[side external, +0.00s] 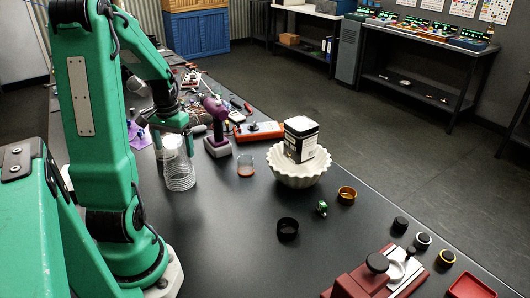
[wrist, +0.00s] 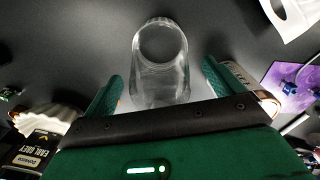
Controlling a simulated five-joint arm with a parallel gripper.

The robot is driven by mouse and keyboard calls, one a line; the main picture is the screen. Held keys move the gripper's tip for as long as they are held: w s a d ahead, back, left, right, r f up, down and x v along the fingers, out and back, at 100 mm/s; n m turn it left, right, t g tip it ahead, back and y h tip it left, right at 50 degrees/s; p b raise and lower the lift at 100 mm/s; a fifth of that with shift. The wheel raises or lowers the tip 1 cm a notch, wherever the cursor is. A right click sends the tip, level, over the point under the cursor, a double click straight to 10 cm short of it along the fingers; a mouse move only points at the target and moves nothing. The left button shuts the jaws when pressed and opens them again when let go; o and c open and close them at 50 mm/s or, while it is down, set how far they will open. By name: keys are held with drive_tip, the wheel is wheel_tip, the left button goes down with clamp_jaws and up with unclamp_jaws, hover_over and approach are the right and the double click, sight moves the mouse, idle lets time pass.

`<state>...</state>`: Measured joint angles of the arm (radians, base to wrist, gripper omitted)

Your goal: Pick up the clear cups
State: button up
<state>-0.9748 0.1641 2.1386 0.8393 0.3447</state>
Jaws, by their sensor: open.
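A tall clear ribbed cup, or a stack of them (side external: 180,174), stands upright on the dark table in the side view; I cannot tell how many are nested. My gripper (side external: 174,140) points down at its top. In the wrist view the clear cup (wrist: 160,72) lies between the two green fingers of my gripper (wrist: 161,88), with a gap showing on each side. My gripper is open and holds nothing. A small clear cup with an amber band (side external: 246,166) stands apart to the right.
A white fluted bowl (side external: 298,176) holds a black-and-white tin (side external: 300,140). A purple tool (side external: 216,130) stands behind the small cup. A black ring (side external: 287,229), a brass ring (side external: 347,195) and a red-based device (side external: 372,276) lie right. Clutter fills the far end; the front middle is clear.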

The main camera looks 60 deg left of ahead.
drive_tip(key=shift+f, duration=0.5)
drive_tip(key=shift+c, duration=0.3)
drive_tip(key=c, duration=1.3)
drive_tip(key=shift+r, duration=0.1)
